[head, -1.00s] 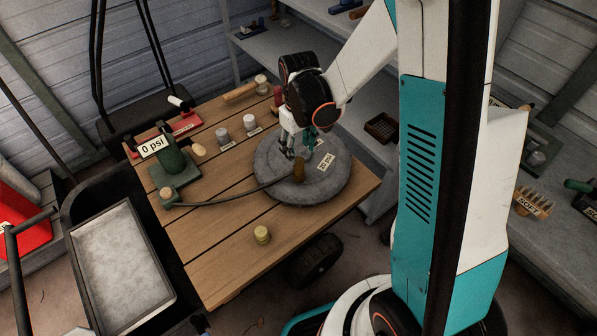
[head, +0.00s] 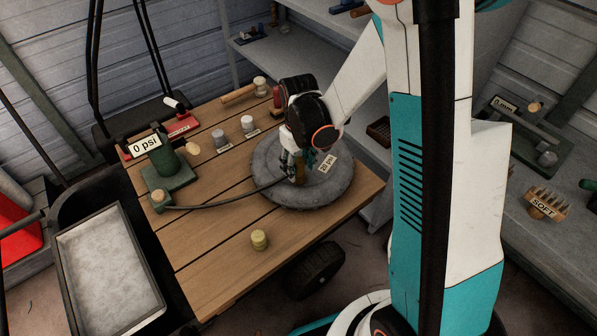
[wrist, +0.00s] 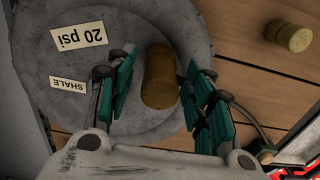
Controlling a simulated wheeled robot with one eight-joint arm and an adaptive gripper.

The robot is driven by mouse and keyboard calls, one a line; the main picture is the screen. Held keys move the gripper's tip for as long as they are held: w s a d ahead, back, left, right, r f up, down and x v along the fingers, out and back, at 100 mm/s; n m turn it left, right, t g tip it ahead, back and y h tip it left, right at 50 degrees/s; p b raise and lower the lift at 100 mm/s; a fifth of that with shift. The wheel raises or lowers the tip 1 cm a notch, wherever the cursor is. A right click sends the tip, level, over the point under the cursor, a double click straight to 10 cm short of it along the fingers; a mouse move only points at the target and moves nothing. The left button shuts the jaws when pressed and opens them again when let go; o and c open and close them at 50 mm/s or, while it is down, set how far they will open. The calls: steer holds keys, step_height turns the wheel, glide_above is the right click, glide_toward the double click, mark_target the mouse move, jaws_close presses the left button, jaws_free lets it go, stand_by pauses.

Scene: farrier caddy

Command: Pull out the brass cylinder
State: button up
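The brass cylinder (wrist: 160,78) stands on the round grey stone disc (wrist: 60,120), whose labels read "20 psi" and "SHALE". In the head view, the cylinder (head: 299,175) is partly hidden by my gripper (head: 295,166). In the wrist view, my gripper's teal fingers (wrist: 161,80) are open, one on each side of the cylinder. A gap shows on the left side; the right finger is very close, and I cannot tell whether it touches.
A dark hose (head: 225,203) runs from the disc to a green pump (head: 166,165) labelled "0 psi". A yellowish cylinder (head: 259,240) stands on the wooden table (head: 215,260) in front of the disc. Small grey and pale pieces stand behind. The table's front is mostly clear.

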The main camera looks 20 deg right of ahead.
jaws_close()
steer(key=shift+r+p, duration=0.65)
steer(key=shift+r, duration=0.35)
stand_by(0.5)
steer(key=shift+r+p, duration=1.9)
steer(key=shift+r, duration=0.95)
